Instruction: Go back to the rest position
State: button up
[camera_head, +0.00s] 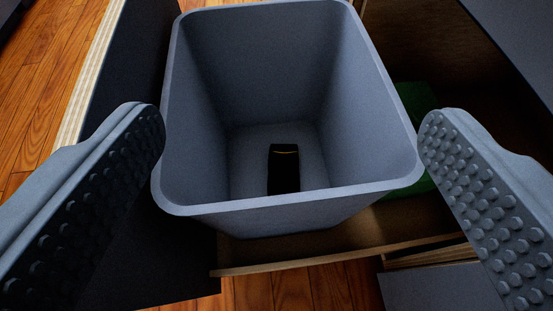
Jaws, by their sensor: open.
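My gripper (291,118) is open and empty. Its two grey studded fingers show at the left and right edges of the view, wide apart. Between and beyond them is a grey bin (290,205), seen from above with its mouth open. A small black object (284,172) with a thin yellow line near its top lies at the bottom of the bin, apart from the fingers. No rest position is marked in view.
The bin stands in a wooden drawer or pull-out (340,252). A green item (415,100) is partly hidden behind the bin's right side. A dark panel (130,60) stands at the left. Wooden floor (50,60) shows at the far left and below.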

jog(key=shift+s+r, duration=0.1)
jog(key=shift+s, duration=0.15)
jog(key=s+r+t, duration=0.1)
jog(key=s+r, duration=0.4)
jog(key=r, duration=0.7)
jog(key=s+r, duration=0.6)
jog(key=r, duration=0.7)
jog(key=s+r+t, duration=0.1)
jog(key=s+r, duration=0.4)
jog(key=r, duration=0.7)
jog(key=s+r, duration=0.6)
jog(key=s, duration=0.5)
jog(key=s+r+t, duration=0.1)
jog(key=s+r, duration=0.5)
jog(key=s, duration=0.5)
jog(key=s+r, duration=0.6)
jog(key=s, duration=0.4)
jog(key=shift+s+d+t, duration=0.2)
jog(key=shift+s+t, duration=0.2)
